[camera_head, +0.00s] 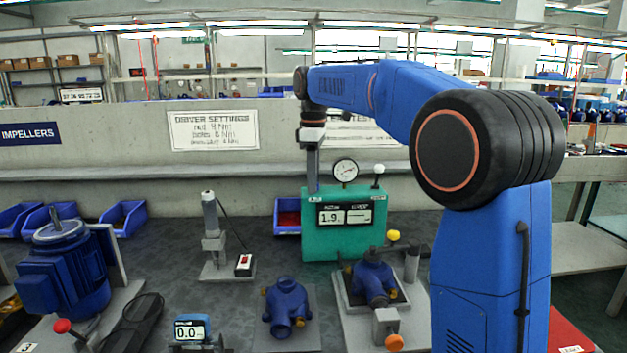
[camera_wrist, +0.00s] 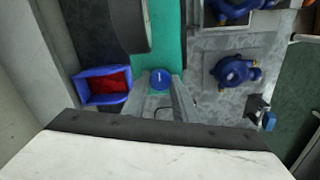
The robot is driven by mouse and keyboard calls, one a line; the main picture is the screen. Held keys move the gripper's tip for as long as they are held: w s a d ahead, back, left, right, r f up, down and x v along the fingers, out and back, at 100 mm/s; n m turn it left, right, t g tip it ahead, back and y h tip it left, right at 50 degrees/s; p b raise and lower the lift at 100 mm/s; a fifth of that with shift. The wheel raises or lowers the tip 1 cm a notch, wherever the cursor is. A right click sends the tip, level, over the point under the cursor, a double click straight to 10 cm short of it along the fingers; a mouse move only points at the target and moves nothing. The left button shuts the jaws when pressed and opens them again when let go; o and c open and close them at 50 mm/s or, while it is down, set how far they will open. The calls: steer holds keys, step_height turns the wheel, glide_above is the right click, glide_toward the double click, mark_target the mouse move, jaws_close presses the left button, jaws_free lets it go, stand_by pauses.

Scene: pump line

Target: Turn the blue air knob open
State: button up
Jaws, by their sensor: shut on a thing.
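The blue air knob (camera_wrist: 160,78) shows in the wrist view as a round blue disc with a short pale line across its top. It sits over the green box (camera_wrist: 172,50), which stands upright in the head view (camera_head: 346,243) with a round gauge and a display reading 1.9. My gripper (camera_wrist: 161,84) points down, with one finger on each side of the knob, and is shut on it. In the head view my gripper (camera_head: 313,178) reaches down at the box's upper left corner. The knob is hidden there.
A blue bin with red contents (camera_head: 288,216) stands just left of the green box. A white-topped lever (camera_head: 378,170) rises from the box's right side. A blue pump (camera_head: 373,277) stands in front, with another (camera_head: 287,305) nearer. A grey driver stand (camera_head: 213,240) is further left.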

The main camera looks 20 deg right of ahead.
stand_by(0.3)
steer(key=o, duration=1)
steer(key=shift+o, duration=0.2)
steer(key=shift+r, duration=0.1)
step_height(320, 180, up, 17)
steer(key=shift+s+r, duration=0.1)
